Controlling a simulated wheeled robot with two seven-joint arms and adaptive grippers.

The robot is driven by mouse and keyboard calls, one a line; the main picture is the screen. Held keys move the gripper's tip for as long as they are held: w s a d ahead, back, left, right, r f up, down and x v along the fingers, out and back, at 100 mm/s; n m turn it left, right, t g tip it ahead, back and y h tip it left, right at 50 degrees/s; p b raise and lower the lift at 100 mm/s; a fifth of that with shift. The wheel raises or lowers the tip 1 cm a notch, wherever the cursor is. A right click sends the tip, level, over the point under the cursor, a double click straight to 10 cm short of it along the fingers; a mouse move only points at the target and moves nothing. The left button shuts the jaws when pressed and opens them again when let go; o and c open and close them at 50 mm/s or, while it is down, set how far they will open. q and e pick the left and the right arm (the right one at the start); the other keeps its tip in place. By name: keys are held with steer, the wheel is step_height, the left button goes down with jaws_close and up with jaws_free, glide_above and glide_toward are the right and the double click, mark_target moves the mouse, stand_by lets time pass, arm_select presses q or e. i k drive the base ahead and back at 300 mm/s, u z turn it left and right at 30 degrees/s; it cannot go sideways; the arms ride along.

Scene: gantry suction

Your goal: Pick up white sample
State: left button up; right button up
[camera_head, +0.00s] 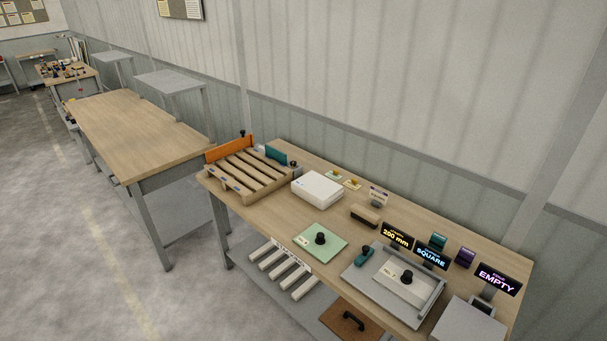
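A white plate with a black knob (393,286) lies on a grey tray (359,284) near the front right of the workbench (273,220). It looks like the white sample. A closed white box (318,188) without a knob stands farther back on the same bench. A pale green plate with a black knob (335,245) lies between them near the front edge. Neither of my grippers is in view.
A slatted wooden rack (247,172) with an orange end stands at the bench's far left. Signs reading 200 mm (397,236), SQUARE (431,258) and EMPTY (497,279) stand behind and right of the tray. A long bare table (130,125) stands left.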

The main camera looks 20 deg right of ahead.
mark_target(412, 286)
steer(key=z, duration=1.55)
steer(key=k, duration=0.4)
steer(key=u, duration=0.8)
steer(key=i, duration=1.05)
steer(key=z, duration=0.15)
